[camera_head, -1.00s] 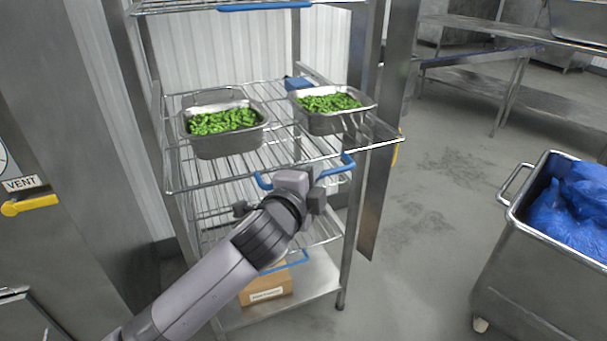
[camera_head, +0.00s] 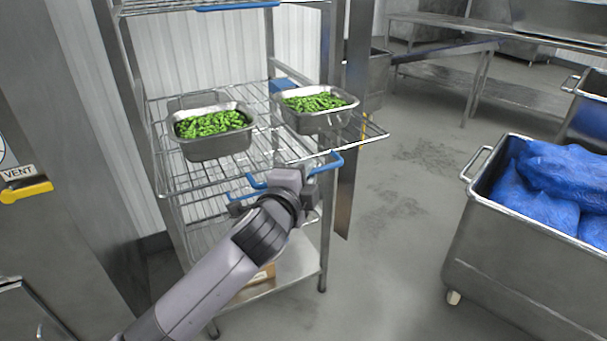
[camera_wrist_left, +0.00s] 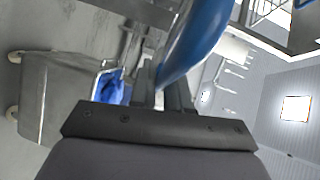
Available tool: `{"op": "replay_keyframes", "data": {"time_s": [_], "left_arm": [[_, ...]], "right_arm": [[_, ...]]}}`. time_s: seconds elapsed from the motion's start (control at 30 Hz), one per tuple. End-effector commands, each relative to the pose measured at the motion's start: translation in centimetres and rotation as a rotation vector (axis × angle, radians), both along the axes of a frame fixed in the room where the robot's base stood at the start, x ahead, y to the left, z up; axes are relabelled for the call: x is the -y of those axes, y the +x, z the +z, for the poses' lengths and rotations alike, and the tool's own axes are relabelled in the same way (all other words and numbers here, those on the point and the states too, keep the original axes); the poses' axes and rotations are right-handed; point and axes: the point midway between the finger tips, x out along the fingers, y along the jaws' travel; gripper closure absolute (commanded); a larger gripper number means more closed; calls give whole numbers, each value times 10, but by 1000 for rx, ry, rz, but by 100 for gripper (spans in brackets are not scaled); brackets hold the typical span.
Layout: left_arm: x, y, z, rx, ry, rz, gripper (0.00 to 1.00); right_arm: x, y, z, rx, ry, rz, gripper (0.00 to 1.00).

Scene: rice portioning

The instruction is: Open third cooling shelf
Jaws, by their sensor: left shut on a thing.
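The wire rack (camera_head: 333,215) stands in front of me with several shelves. Its loaded wire shelf (camera_head: 262,150) sticks out toward the right and carries two metal pans of green vegetables, the left pan (camera_head: 215,147) and the right pan (camera_head: 318,120). A blue handle (camera_head: 333,163) sits just below this shelf's front edge; I cannot tell for sure which shelf it belongs to. My left gripper (camera_head: 283,174) is at this handle and shut on it, hiding its middle. In the left wrist view the blue handle (camera_wrist_left: 200,35) runs between the fingers. My right gripper is not in view.
A steel cart (camera_head: 480,241) with blue bags (camera_head: 555,185) stands at the right. A steel cabinet with a yellow valve lever (camera_head: 27,192) is at the left. My arm mostly hides a cardboard box on the bottom shelf. The floor between rack and cart is clear.

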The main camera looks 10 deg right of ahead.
Motion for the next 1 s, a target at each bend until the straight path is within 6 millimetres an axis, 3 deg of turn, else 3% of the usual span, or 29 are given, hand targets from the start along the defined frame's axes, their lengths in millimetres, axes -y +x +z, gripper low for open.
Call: {"op": "replay_keyframes", "data": {"time_s": [0.27, 0.3, 0.33, 0.37, 0.77, 1.0], "left_arm": [[-1, 1, -1, -2, 1, 3, 100], [-1, 1, -1, -2, 1, 3, 77], [-1, 1, -1, -2, 1, 3, 67], [-1, 1, -1, -1, 1, 3, 65], [-3, -3, 0, 0, 0, 1, 65], [-14, -25, 3, 0, 0, 1, 65]], "right_arm": [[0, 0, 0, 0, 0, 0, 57], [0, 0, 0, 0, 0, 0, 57], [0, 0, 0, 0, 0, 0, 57], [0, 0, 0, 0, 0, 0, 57], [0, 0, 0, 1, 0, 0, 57], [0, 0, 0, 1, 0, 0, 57]]}}
